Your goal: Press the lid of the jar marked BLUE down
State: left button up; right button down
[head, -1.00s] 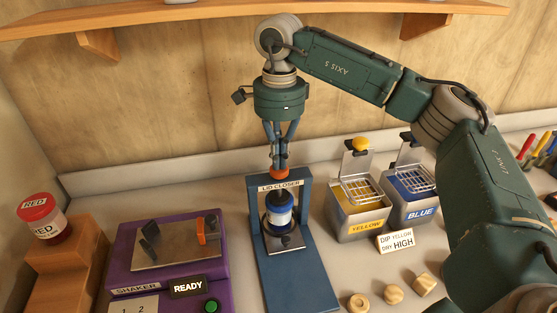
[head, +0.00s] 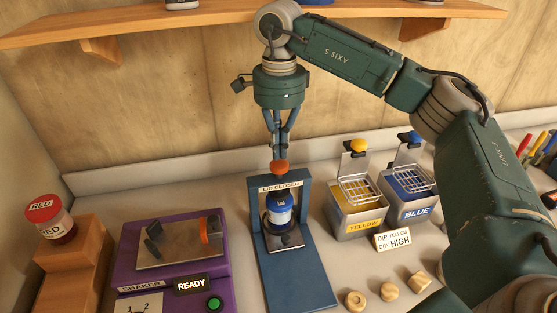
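The blue-lidded jar (head: 279,213) stands upright on the plate of the blue lid closer (head: 296,277), under its top bar. Its white label is too small to read. The lid (head: 280,199) shows as a blue cap on the jar; I cannot tell how tightly it sits. The closer's orange-red knob (head: 279,168) stands above the bar marked LID CLOSER. My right gripper (head: 277,157) points straight down over the knob, its fingers drawn together. The fingertips are at or just above the knob; contact is unclear. My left gripper is not in view.
A purple shaker (head: 128,268) with a READY sign and a RED jar (head: 50,219) on a wooden step stand left. YELLOW (head: 357,219) and BLUE (head: 409,209) dip tanks stand right. Small wooden pieces (head: 389,292) lie in front. A shelf (head: 190,25) runs above.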

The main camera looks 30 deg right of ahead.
jog(key=shift+r+p, duration=1.95)
jog(key=shift+r, duration=0.6)
jog(key=shift+f, duration=0.1)
